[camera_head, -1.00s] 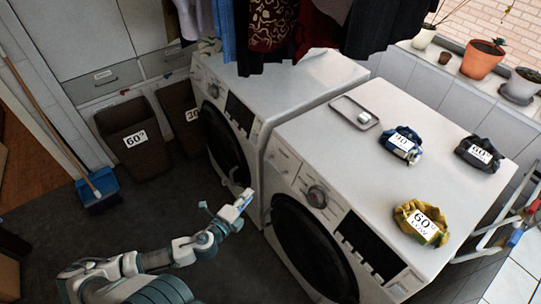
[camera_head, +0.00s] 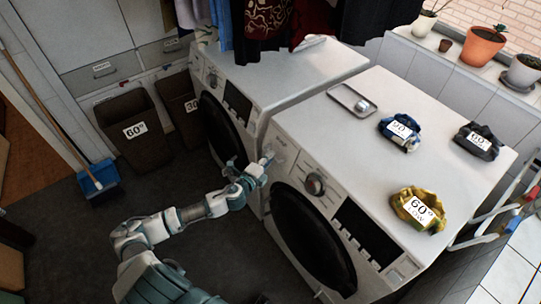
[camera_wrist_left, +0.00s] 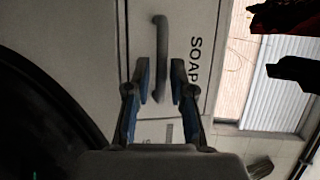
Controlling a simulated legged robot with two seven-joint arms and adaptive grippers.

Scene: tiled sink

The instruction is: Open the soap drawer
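The soap drawer (camera_head: 284,152) is at the upper left of the front of the nearer washing machine (camera_head: 400,95). In the left wrist view the drawer front (camera_wrist_left: 190,25) is marked SOAP and has a grey bar handle (camera_wrist_left: 160,45). My left gripper (camera_head: 267,160) is at the drawer in the head view. In the wrist view its two fingers (camera_wrist_left: 160,82) are apart, one on each side of the handle's lower part. I cannot tell whether they touch the handle. The drawer looks shut. My right gripper is not in view.
A second washing machine (camera_head: 290,68) stands behind. A metal tray (camera_head: 345,94) and several labelled cloth bundles, such as the yellow one (camera_head: 408,213), lie on the nearer machine. Brown bins (camera_head: 125,112) and a blue dustpan (camera_head: 97,174) are at left. The dark floor between is clear.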

